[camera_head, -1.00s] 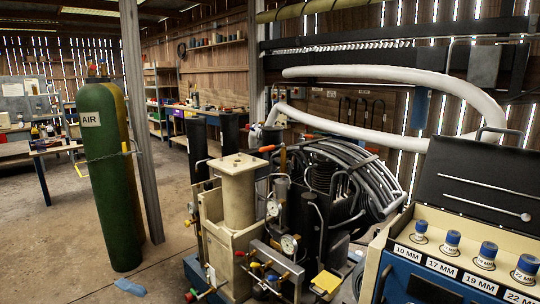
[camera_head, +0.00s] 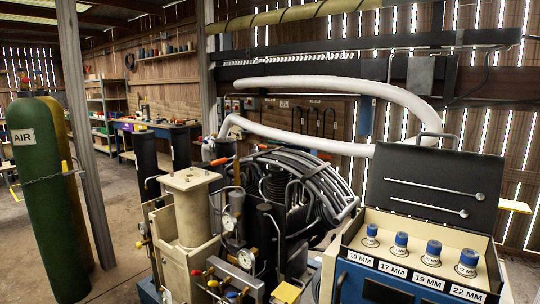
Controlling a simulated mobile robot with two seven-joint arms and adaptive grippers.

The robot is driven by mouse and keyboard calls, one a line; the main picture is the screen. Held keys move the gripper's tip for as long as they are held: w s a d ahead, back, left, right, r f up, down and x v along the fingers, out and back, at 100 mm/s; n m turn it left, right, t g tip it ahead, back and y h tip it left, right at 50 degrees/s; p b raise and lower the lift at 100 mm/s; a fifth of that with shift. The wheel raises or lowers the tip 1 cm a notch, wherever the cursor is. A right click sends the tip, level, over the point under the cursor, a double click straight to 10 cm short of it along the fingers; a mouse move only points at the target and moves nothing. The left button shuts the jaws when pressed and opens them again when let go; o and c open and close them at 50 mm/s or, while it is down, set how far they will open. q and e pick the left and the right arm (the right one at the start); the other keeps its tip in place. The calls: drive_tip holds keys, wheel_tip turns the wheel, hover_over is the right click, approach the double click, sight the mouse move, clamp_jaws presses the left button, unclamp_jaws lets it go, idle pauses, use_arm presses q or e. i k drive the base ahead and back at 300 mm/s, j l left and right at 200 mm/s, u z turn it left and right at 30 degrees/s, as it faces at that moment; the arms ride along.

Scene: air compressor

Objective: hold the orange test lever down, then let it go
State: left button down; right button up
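The compressor (camera_head: 285,190) stands in the middle of the view, with black cylinders, curved pipes and gauges. An orange-tipped handle (camera_head: 221,161) sticks out at the upper left of its pipework, beside the beige cylinder (camera_head: 191,205). Another small orange handle (camera_head: 262,147) shows at the top of the pipe bundle. I cannot tell which of these is the test lever. Round gauges (camera_head: 246,259) and red, yellow and blue knobs (camera_head: 212,283) sit at the front. Neither of my grippers is in view, and nothing touches the handles.
A thick white hose (camera_head: 300,84) loops behind. Open floor (camera_head: 122,210) lies left of the compressor.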

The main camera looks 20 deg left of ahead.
sight(215, 163)
drive_tip(key=j+z, duration=1.05)
drive_tip(key=j, duration=0.25)
drive_tip(key=k+j+z, duration=0.2)
drive_tip(key=j, duration=0.3)
drive_tip(key=j+z, duration=0.1)
drive_tip(key=j, duration=0.2)
drive_tip(key=k+j, duration=0.15)
drive_tip(key=j, duration=0.2)
drive_tip(key=j+z, duration=0.15)
drive_tip(key=j, duration=0.15)
drive_tip(key=k+j, duration=0.15)
drive_tip(key=j, duration=0.25)
drive_tip(key=k+j, duration=0.15)
drive_tip(key=j, duration=0.2)
drive_tip(key=k+j, duration=0.15)
drive_tip(key=j, duration=0.25)
drive_tip(key=k+j, duration=0.15)
drive_tip(key=j, duration=0.2)
drive_tip(key=k+j, duration=0.15)
drive_tip(key=j, duration=0.25)
